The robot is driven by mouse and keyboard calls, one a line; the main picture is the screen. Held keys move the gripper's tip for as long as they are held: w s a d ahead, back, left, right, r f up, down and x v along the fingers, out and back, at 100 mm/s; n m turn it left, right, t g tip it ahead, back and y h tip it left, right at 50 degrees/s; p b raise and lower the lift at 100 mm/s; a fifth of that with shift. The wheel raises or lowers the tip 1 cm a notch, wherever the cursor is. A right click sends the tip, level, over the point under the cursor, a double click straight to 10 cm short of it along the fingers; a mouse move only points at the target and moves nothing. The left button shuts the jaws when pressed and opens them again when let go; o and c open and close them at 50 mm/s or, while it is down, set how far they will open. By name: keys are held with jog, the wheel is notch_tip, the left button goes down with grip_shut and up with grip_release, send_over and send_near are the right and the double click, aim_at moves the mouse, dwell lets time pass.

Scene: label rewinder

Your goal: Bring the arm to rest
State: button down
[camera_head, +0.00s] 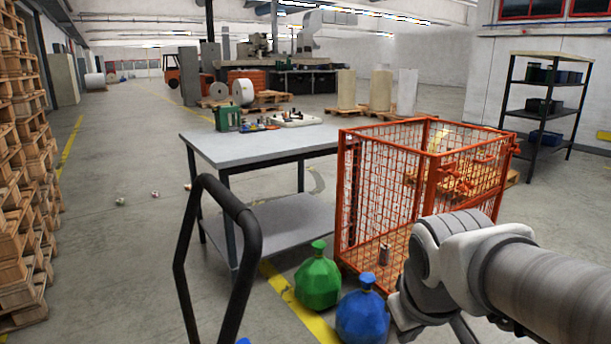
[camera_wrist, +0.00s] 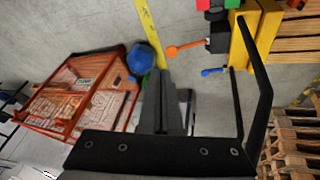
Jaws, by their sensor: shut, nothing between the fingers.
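My arm reaches in from the right edge of the head view, and its end is out of sight there. In the wrist view my gripper (camera_wrist: 165,80) shows at the middle, its grey fingers together with nothing held between them. The fingers point over the grey floor, beside a blue sack (camera_wrist: 141,58) and an orange mesh cage (camera_wrist: 80,95). I cannot tell the distance to either. The task names no other object.
The orange cage (camera_head: 352,205), green sack (camera_head: 318,280) and blue sack (camera_head: 362,318) stand close to my arm. A grey workbench (camera_head: 225,150) stands behind. A black tubular frame (camera_head: 247,230) rises in front. Stacked pallets (camera_head: 20,230) line the left; floor between is mostly clear.

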jog(key=s+r+m+y, duration=0.1)
jog(key=s+r+m, duration=0.15)
jog(key=s, duration=0.45)
notch_tip(320, 180, up, 21)
jog(key=p, duration=2.2)
jog(key=shift+s+a+t, duration=0.15)
jog(key=shift+a+t, duration=0.15)
jog(key=shift+a, duration=0.1)
jog(key=shift+a, duration=0.1)
